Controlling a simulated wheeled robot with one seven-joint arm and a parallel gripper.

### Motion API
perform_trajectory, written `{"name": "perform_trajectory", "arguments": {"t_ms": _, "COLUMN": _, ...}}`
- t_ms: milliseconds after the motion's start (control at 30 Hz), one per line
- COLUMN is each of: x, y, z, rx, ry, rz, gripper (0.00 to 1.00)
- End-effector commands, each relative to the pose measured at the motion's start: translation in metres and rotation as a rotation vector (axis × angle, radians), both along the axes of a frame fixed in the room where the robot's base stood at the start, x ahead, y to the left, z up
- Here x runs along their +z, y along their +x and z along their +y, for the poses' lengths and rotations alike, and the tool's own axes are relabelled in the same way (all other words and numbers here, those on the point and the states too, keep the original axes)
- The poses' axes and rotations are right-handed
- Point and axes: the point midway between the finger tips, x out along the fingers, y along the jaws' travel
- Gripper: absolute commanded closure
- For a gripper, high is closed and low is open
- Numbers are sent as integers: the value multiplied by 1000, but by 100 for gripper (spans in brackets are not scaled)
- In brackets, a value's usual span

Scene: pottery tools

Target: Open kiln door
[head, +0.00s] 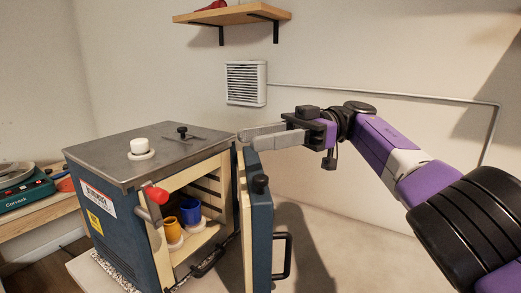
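The kiln (125,222) is a dark blue box with a grey metal top, at the lower left of the head view. Its kiln door (259,225) stands open, swung out on the right side, with a black knob (260,184) and a black handle (284,257) on its outer face. My gripper (242,136) reaches in from the right, with its grey fingers at the top edge of the door near the kiln's right corner. The fingers look close together, but I cannot tell whether they are shut or touch the door.
Inside the kiln stand a blue cup (190,210) and a yellow cup (172,228). A red-ended latch (156,194) sticks out at the kiln's front left. A wall shelf (235,16) hangs above. A green device (24,188) sits on the left table (40,215).

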Motion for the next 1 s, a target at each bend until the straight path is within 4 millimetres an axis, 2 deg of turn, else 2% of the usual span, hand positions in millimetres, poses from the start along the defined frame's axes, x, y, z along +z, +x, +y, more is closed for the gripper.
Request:
{"name": "perform_trajectory", "arguments": {"t_ms": 33, "x": 16, "y": 0, "z": 0, "rx": -1, "ry": -1, "rz": -1, "gripper": 65}}
{"name": "perform_trajectory", "arguments": {"t_ms": 600, "x": 91, "y": 0, "z": 0, "rx": -1, "ry": 1, "rz": -1, "gripper": 65}}
{"name": "perform_trajectory", "arguments": {"t_ms": 800, "x": 112, "y": 0, "z": 0, "rx": -1, "ry": 0, "rz": 0, "gripper": 65}}
{"name": "perform_trajectory", "arguments": {"t_ms": 1000, "x": 122, "y": 0, "z": 0, "rx": -1, "ry": 1, "rz": 0, "gripper": 65}}
